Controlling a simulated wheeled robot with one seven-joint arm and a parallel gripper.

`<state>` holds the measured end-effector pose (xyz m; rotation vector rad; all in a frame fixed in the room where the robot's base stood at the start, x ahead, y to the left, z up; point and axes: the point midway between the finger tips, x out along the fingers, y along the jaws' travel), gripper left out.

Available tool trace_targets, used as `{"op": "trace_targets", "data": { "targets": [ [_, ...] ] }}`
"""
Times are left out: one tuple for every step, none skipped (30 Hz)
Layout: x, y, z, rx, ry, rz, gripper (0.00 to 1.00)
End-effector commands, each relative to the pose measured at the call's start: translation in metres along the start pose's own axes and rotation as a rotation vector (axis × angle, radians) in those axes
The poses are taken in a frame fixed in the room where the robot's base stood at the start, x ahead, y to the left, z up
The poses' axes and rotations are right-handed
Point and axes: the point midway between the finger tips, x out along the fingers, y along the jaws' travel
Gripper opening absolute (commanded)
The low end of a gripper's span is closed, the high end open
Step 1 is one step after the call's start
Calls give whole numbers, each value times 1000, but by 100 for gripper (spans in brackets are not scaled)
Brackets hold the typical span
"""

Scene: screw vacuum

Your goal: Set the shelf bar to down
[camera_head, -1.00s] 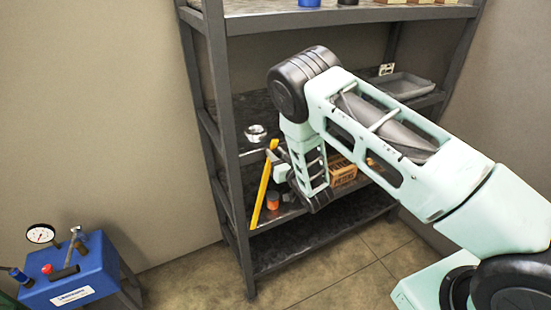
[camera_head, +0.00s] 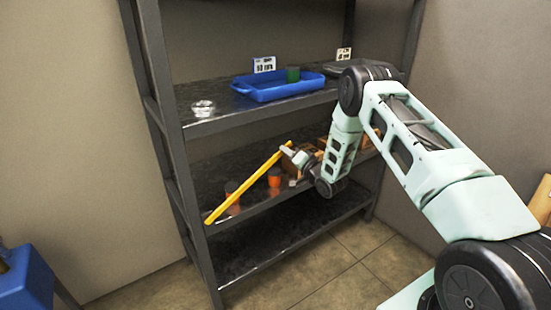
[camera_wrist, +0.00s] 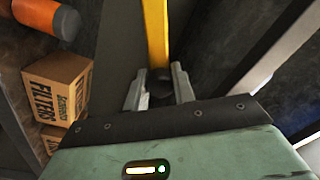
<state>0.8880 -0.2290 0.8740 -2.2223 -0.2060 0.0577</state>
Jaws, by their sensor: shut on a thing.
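The shelf bar (camera_head: 248,184) is a long yellow bar across the front of the grey shelf's middle level. It slants from a low left end near the left front post up to a right end at my gripper (camera_head: 290,152). In the wrist view, the yellow bar (camera_wrist: 156,35) runs up from between the two fingers of my gripper (camera_wrist: 159,88). The fingers are shut on its end, where a dark rounded part shows. My wrist hides part of the grip in the head view.
Orange cylinders (camera_head: 274,177) stand behind the bar. A cardboard filter box (camera_wrist: 58,92) is close left of my gripper in the wrist view. A blue tray (camera_head: 270,92) and a shiny round object (camera_head: 203,108) sit on the shelf above. The lower shelf (camera_head: 270,240) is bare.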

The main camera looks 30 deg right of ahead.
Motion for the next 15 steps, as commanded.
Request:
{"op": "trace_targets", "data": {
  "targets": [
    [-2,29,8,38,9,2,0],
    [-3,38,10,63,9,2,0],
    [-3,50,13,98,11,2,0],
    [-4,58,16,123,11,2,0],
    [-4,67,18,149,12,1,0],
    [-4,77,22,181,14,1,0],
    [-4,85,25,204,14,1,0],
    [-5,92,28,228,15,1,0],
    [-5,102,32,258,16,1,0],
    [-6,109,35,279,17,2,0],
    [-6,115,38,300,18,0,0],
    [-6,122,42,325,19,-1,0],
    [-6,128,45,344,20,0,0],
    [-6,133,48,362,20,1,0],
    [-7,139,52,385,20,1,0]
  ]
}}
